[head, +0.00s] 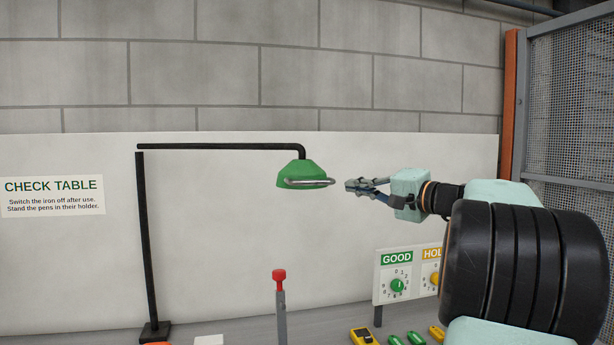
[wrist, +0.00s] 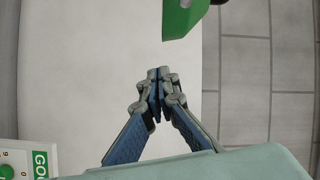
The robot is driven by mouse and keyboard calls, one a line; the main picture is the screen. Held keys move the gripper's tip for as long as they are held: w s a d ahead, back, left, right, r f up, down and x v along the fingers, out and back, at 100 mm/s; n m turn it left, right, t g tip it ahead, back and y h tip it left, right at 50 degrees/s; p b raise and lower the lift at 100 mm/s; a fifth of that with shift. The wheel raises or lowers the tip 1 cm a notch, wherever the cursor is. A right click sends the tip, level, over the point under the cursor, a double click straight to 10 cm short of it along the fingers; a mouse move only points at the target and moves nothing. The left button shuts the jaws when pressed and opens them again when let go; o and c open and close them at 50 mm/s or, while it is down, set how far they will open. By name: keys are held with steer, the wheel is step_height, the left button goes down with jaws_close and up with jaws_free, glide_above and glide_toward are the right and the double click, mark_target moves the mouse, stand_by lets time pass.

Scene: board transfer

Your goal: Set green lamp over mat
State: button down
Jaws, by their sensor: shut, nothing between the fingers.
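The green lamp (head: 299,171) hangs from the end of a black arm (head: 220,147) on a black post (head: 148,240) in the head view. A grey handle bar (head: 306,184) runs along its lower front. Part of the lamp (wrist: 180,16) shows at the top of the wrist view. My gripper (head: 349,186) is to the right of the lamp, apart from it, with its fingertips toward the handle. In the wrist view my gripper (wrist: 157,74) has its fingertips together with nothing between them. The mat is not clearly visible.
A red-topped lever (head: 279,274) stands below the lamp. A panel with dials (head: 397,285) labelled GOOD stands below my gripper. A yellow device (head: 364,337) and green items (head: 390,339) lie at the bottom edge. A mesh fence (head: 568,100) is at right.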

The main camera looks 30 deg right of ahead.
steer(key=shift+s+d+r+m+t, duration=0.15)
steer(key=shift+s+d+r+t, duration=0.15)
steer(key=shift+r, duration=0.3)
steer(key=shift+s+d+r+m+t, duration=0.2)
steer(key=shift+d+r, duration=0.2)
steer(key=shift+r, duration=0.2)
steer(key=w+a+p, duration=0.2)
steer(key=w+a, duration=0.3)
steer(key=w, duration=0.3)
steer(key=shift+a+p, duration=0.2)
steer(key=shift+p, duration=0.15)
steer(key=shift+s+f, duration=0.1)
steer(key=shift+f, duration=0.1)
